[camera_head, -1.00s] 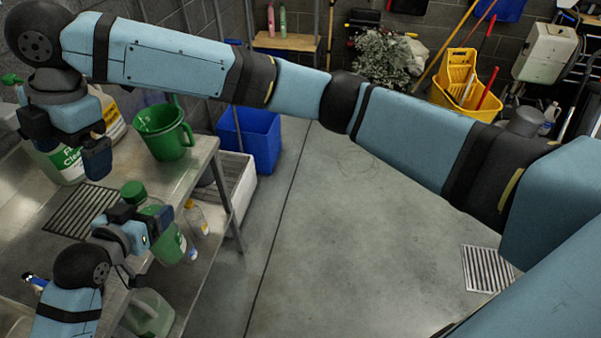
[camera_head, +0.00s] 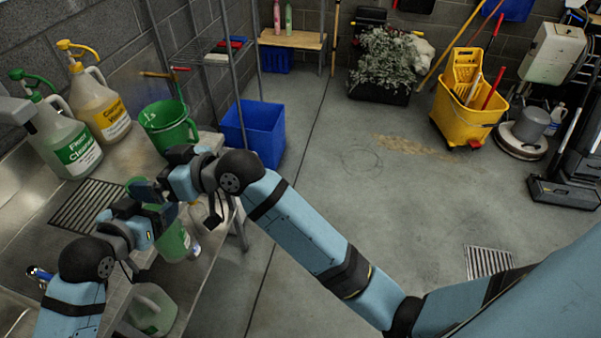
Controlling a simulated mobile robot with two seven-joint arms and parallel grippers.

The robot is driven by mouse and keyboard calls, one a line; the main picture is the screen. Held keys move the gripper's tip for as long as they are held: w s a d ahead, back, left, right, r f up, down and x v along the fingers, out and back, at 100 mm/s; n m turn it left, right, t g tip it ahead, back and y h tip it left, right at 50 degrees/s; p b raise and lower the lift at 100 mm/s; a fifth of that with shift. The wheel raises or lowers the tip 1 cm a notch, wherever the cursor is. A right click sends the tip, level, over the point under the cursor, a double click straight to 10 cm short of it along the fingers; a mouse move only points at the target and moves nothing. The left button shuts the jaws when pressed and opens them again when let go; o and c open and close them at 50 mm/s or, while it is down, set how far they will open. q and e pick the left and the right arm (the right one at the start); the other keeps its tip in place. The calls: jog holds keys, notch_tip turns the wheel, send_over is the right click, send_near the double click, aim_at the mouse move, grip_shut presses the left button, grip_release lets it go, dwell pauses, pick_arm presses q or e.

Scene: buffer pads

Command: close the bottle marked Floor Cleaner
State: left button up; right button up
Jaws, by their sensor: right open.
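A green-tinted bottle (camera_head: 173,245) with a green and white label stands near the right edge of the metal counter. Its label is too small to read. My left gripper (camera_head: 159,220) is at its upper body; its fingers overlap the bottle, and their grip is unclear. My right gripper (camera_head: 148,191) is open, above the left one at the bottle's top. A bit of green (camera_head: 135,183) shows beside its fingers; the rest of the bottle's top is hidden. A larger jug (camera_head: 70,145) with a green pump top and a green Floor Cleaner label stands at the back left.
A jug with a yellow pump (camera_head: 100,110) and a green bucket (camera_head: 168,125) stand behind on the counter. A drain grate (camera_head: 85,207) lies left of the grippers. Another green-tinted jug (camera_head: 152,310) is near the front. A blue bin (camera_head: 253,133) stands on the floor beyond the counter.

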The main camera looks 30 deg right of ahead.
pick_arm(q)
jog(key=shift+r, duration=0.1)
pick_arm(e)
jog(key=s+d+f+m+t+h, duration=0.1)
jog(key=s+d+f+m+h, duration=0.2)
jog(key=d+f, duration=0.5)
jog(key=s+d+f+m+t+h, duration=0.15)
jog(key=s+d+f, duration=0.3)
jog(key=f, duration=0.55)
pick_arm(q)
jog(key=shift+w, duration=0.1)
jog(key=shift+w+d, duration=0.3)
jog(key=shift+d, duration=0.15)
pick_arm(e)
jog(key=s+d+f+g+h, duration=0.1)
jog(key=s+d+f+h, duration=0.1)
jog(key=s+d+f, duration=0.2)
jog(key=s+d+f+h, duration=0.2)
jog(key=s+d+f, duration=0.3)
jog(key=s+f, duration=0.5)
jog(key=shift+s+d+m+g, duration=0.25)
jog(key=shift+s+m+g, duration=0.1)
jog(key=shift+s, duration=0.5)
